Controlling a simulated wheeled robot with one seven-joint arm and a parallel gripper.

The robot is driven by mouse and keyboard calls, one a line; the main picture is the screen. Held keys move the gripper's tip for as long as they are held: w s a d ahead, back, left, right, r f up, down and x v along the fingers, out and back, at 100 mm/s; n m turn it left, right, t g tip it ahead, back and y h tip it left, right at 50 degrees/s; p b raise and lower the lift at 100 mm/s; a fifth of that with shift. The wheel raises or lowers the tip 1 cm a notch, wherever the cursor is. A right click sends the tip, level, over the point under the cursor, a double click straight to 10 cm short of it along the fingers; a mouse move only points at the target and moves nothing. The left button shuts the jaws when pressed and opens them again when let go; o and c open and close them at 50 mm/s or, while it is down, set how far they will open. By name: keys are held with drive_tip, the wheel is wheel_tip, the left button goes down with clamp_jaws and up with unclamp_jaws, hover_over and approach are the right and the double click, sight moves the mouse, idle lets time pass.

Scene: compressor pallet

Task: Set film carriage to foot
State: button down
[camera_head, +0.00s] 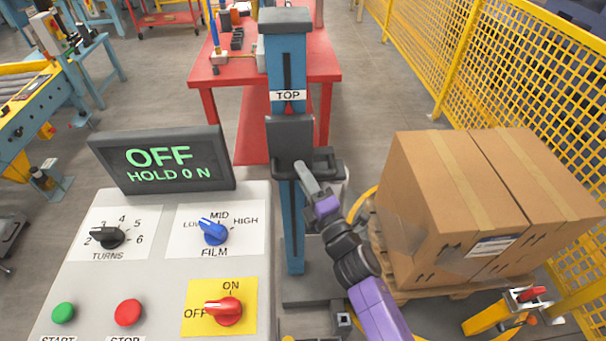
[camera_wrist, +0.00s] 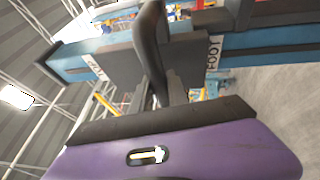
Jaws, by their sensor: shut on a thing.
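The film carriage (camera_head: 289,137) is a dark grey block on a blue upright mast (camera_head: 293,230). It sits high on the mast, just below the TOP label (camera_head: 288,96), with a small red pointer between them. My gripper (camera_head: 304,172) is shut on the carriage's grip at its lower front, its arm reaching in from the lower right. In the wrist view the mast lies sideways, and the gripper fingers (camera_wrist: 153,50) stand in front of the dark carriage (camera_wrist: 118,66).
A control panel (camera_head: 160,260) with knobs and buttons stands at the lower left; its display (camera_head: 163,160) reads OFF, HOLD 0 N. Cardboard boxes (camera_head: 435,215) on a pallet stand close right of my arm. A yellow mesh fence (camera_head: 530,60) is behind. A red table (camera_head: 225,75) stands beyond the mast.

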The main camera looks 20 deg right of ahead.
drive_tip(key=shift+f, duration=0.1)
idle(0.7)
wheel_tip(320, 180, down, 26)
drive_tip(key=b, duration=2.5)
drive_tip(key=shift+r, duration=0.25)
drive_tip(key=shift+s+f, duration=0.1)
drive_tip(key=shift+f, duration=0.05)
drive_tip(key=c, duration=1.3)
unclamp_jaws()
drive_tip(key=v, duration=0.7)
drive_tip(key=shift+s, duration=0.35)
